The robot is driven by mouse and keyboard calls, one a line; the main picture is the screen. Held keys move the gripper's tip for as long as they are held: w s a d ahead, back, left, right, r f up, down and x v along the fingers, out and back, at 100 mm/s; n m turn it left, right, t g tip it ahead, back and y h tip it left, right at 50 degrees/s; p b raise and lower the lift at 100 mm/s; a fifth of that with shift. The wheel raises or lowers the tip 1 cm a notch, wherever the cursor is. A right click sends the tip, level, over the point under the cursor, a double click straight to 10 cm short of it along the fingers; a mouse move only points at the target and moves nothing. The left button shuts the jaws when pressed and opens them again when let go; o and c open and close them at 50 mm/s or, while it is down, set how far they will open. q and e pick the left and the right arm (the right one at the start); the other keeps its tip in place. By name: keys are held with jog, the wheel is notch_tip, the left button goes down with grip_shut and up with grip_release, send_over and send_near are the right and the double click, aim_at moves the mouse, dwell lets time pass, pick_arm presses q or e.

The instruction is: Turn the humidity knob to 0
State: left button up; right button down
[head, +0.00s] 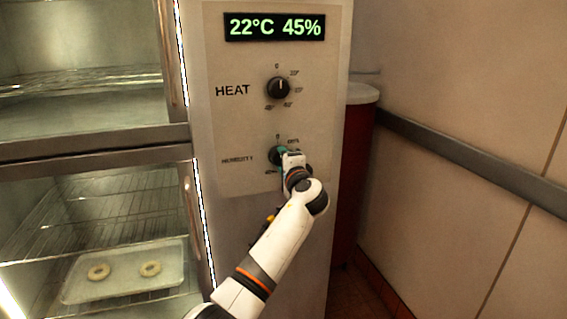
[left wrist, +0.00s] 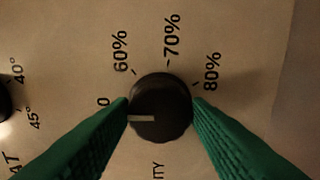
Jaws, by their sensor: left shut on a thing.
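The black humidity knob (left wrist: 162,88) is on the panel, below the heat knob. In the head view my gripper and wrist hide most of this knob (head: 275,155). My left gripper (left wrist: 160,112) has its green fingers on either side of the knob, shut on it. In the left wrist view the knob's pale pointer line points left, towards the side with the printed 0. The marks 60%, 70% and 80% lie around the other part of the dial. My right gripper is not in view.
The display (head: 275,27) reads 22°C 45%. The heat knob (head: 278,88) above points up to its 0. A red bin (head: 355,150) stands right of the panel.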

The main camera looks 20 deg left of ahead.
pick_arm(q)
jog(key=o, duration=1)
jog(key=b+v, duration=0.1)
jog(key=v, duration=1.1)
jog(key=shift+w+f, duration=0.1)
